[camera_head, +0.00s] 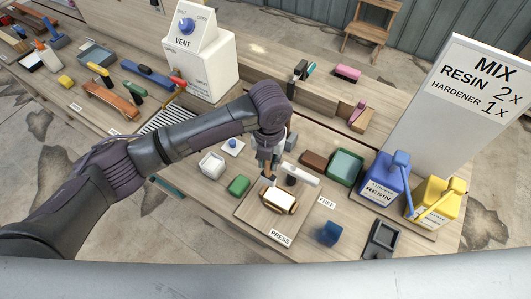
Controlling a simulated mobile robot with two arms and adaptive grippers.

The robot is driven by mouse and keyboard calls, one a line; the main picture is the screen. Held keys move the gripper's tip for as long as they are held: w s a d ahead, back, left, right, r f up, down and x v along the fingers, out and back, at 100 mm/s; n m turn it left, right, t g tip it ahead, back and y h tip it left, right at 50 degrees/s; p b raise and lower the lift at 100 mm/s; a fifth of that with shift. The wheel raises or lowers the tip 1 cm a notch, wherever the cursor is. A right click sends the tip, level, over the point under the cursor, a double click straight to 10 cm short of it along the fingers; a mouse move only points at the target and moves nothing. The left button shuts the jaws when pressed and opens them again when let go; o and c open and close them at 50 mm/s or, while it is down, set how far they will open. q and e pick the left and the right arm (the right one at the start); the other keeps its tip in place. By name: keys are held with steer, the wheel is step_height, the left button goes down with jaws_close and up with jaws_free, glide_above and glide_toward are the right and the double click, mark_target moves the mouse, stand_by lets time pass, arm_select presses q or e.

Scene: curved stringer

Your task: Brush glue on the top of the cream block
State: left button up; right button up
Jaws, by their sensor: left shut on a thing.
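The cream block (279,200), with brown ends, lies on the wooden board (262,222) labelled PRESS. My left gripper (269,166) is just above and behind the block, pointing down. It is shut on a small thin thing, probably the brush (270,180), whose lower end reaches down near the block's top edge. I cannot tell whether it touches the block. Most of the held thing is hidden by the fingers. No glue can be made out on the block. My right gripper is not in view.
A white bar (302,173) and a dark round piece lie close behind the block. A green block (238,186) and white dish (211,163) are left. A blue cube (330,233), green tray (346,166), blue resin jug (384,182) and yellow jug (434,202) are right.

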arm_select(q)
steer(key=shift+r, duration=0.95)
